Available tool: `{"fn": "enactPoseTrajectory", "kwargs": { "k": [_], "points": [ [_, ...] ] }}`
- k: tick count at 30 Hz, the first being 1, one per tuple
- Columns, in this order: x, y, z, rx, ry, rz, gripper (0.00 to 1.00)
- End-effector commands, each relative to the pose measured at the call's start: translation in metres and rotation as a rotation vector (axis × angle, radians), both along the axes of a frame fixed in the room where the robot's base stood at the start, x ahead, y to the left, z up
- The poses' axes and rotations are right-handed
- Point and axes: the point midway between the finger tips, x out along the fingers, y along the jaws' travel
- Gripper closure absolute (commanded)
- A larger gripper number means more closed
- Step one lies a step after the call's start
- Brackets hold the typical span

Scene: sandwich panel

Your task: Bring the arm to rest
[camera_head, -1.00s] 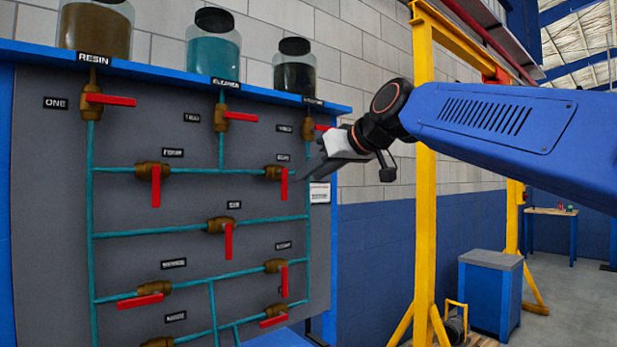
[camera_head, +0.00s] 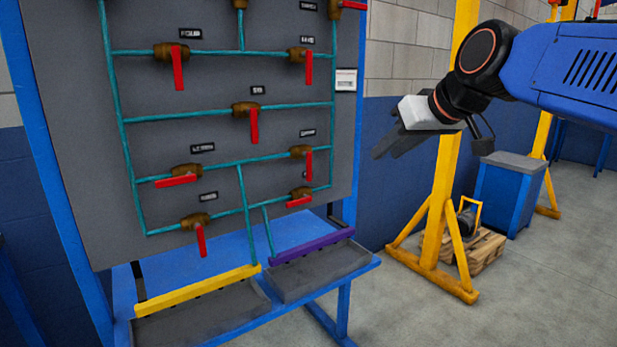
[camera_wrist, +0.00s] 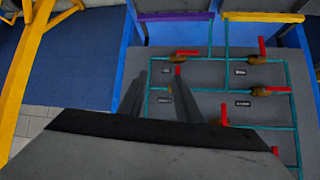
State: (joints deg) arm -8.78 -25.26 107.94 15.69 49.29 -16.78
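My gripper (camera_head: 390,147) hangs in free air to the right of the grey valve panel (camera_head: 70,130), pointing down and left. Its two dark fingers stand apart with nothing between them. The gap also shows in the wrist view (camera_wrist: 158,85), with the panel beyond appearing upside down. The gripper touches nothing that I can see. The panel carries teal pipes and brass valves with red handles. The middle valve (camera_head: 246,108) has its handle hanging down. The lower left valve (camera_head: 185,172) has its handle lying sideways.
Below the panel is a blue shelf (camera_head: 357,268) with dark trays, one edged yellow (camera_head: 195,291) and one purple (camera_head: 312,246). A yellow frame (camera_head: 437,215) stands behind my gripper. A blue cabinet (camera_head: 508,195) is further right. The floor at the lower right is clear.

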Motion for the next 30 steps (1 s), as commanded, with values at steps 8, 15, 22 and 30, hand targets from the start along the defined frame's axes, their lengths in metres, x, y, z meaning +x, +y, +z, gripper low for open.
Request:
{"fn": "enactPoseTrajectory", "kwargs": {
  "k": [8, 15, 22, 30],
  "points": [
    [-0.091, -0.060, -0.138, -0.058, 0.196, -0.154, 0.69],
    [-0.171, -0.099, -0.249, -0.106, 0.348, -0.278, 0.69],
    [-0.219, -0.118, -0.311, -0.133, 0.431, -0.350, 0.69],
    [-0.227, -0.121, -0.321, -0.138, 0.446, -0.363, 0.69]
  ]
}}
